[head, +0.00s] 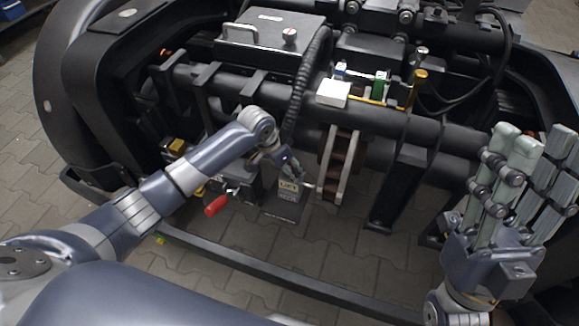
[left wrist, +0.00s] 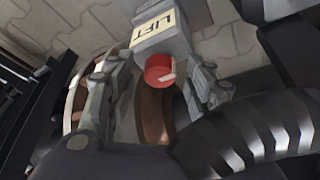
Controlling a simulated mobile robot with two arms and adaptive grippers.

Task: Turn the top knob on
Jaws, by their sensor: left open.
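A round red knob (left wrist: 159,68) sits on the end of a grey box with a LIFT label (left wrist: 160,25) in the left wrist view. The LIFT box (head: 288,187) also shows low in the middle of the head view, where its knob is hidden. My left gripper (head: 294,175) is at that box. In the wrist view its open fingers (left wrist: 150,85) stand on both sides of the red knob; I cannot tell whether they touch it. A small pale knob (head: 289,35) stands on a grey box lid at the back. My right gripper (head: 530,145) is open and empty at the right.
The black bogie frame (head: 440,130) with its thick tubes surrounds the work area. A red-handled lever (head: 215,206) is left of the LIFT box. A ribbed black hose (head: 308,80) hangs behind my left gripper. A white block (head: 333,93) lies on the frame. Paving shows below.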

